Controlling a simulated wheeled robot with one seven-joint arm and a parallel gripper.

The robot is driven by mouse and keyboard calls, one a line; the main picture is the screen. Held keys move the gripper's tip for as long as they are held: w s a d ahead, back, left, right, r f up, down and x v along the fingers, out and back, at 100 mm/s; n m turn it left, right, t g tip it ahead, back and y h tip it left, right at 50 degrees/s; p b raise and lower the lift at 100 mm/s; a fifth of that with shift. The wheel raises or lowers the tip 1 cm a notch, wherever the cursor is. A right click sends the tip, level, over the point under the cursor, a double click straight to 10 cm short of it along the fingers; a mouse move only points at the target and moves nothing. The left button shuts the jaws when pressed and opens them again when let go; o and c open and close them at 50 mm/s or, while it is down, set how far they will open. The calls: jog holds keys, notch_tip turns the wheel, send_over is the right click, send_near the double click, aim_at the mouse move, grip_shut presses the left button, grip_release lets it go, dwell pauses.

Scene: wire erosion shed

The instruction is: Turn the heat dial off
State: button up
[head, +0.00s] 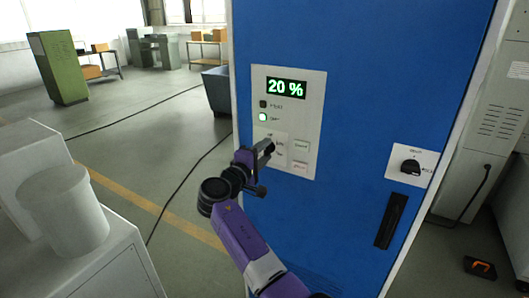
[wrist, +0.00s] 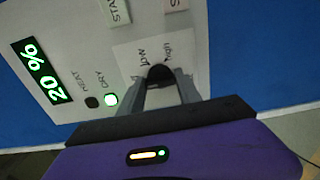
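A pale control panel (head: 312,122) on the blue cabinet shows a green "20 %" display (head: 286,88). Below it one lamp (head: 263,104) is dark and one is lit green (head: 262,117); the wrist view reads them as HEAT (wrist: 92,102) and DRY (wrist: 111,99). A dark dial knob (wrist: 160,72) sits on the panel beside small labels, apparently LOW and HIGH. My gripper (wrist: 166,82) has its fingers apart at the knob, one on each side; whether they press on it is unclear.
A second black knob (head: 411,167) sits on a white plate at the cabinet's right, above a black handle (head: 391,220). Two buttons (head: 301,146) (head: 300,168) are close right of my gripper. A white cylinder (head: 64,208) stands on a cabinet at left. Cables cross the floor.

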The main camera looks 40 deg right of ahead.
jog(key=o, duration=0.4)
jog(key=shift+a, duration=0.1)
jog(key=b+v, duration=0.2)
jog(key=v, duration=0.5)
jog(key=shift+s+a, duration=0.15)
jog(key=shift+a, duration=0.2)
